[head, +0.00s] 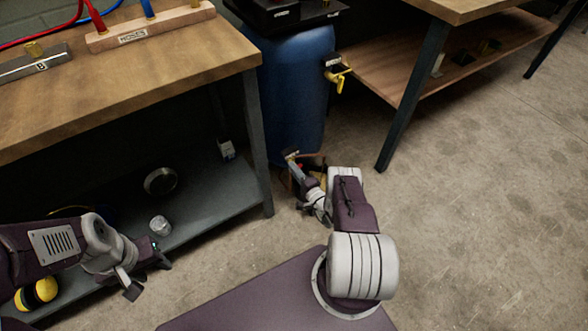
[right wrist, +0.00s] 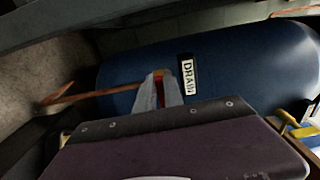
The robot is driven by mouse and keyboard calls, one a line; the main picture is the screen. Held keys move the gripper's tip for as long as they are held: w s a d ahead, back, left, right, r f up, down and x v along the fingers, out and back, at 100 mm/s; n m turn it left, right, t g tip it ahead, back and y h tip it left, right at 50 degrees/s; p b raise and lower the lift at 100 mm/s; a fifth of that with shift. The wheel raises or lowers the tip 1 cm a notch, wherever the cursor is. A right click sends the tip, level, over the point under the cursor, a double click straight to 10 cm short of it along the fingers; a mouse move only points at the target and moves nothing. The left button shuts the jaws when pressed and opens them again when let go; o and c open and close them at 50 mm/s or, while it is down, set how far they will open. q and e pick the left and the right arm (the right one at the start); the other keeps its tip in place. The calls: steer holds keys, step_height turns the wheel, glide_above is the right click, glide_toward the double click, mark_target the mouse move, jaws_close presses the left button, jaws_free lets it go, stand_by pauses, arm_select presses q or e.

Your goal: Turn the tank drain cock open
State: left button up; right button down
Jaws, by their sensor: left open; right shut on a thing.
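The blue tank (head: 292,85) stands on the floor between two benches. In the right wrist view the tank (right wrist: 235,65) lies sideways, with a DRAIN label (right wrist: 187,75) on its side. My right gripper (head: 292,158) is low at the tank's base. In the right wrist view its fingers (right wrist: 159,78) are shut on a small red and yellow part beside the label, which looks like the drain cock (right wrist: 159,73). The fingers hide most of it, so I cannot tell its turn angle. My left gripper (head: 147,270) is open and empty by the left bench's lower shelf.
A copper-coloured pipe (right wrist: 95,96) runs out from the drain cock. A yellow-handled tap (head: 338,76) sits higher on the tank. The left bench's leg (head: 258,150) stands close to my right arm. Open floor (head: 480,200) lies to the right.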

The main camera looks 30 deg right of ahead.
stand_by(0.3)
steer(key=c, duration=1.5)
jaws_free()
steer(key=shift+s, duration=0.3)
steer(key=s+p, duration=0.1)
steer(key=s, duration=0.2)
steer(key=s+p, duration=0.1)
steer(key=s, duration=0.1)
steer(key=s+p, duration=0.1)
steer(key=s, duration=0.2)
steer(key=shift+s+d, duration=0.3)
steer(key=shift+d, duration=0.05)
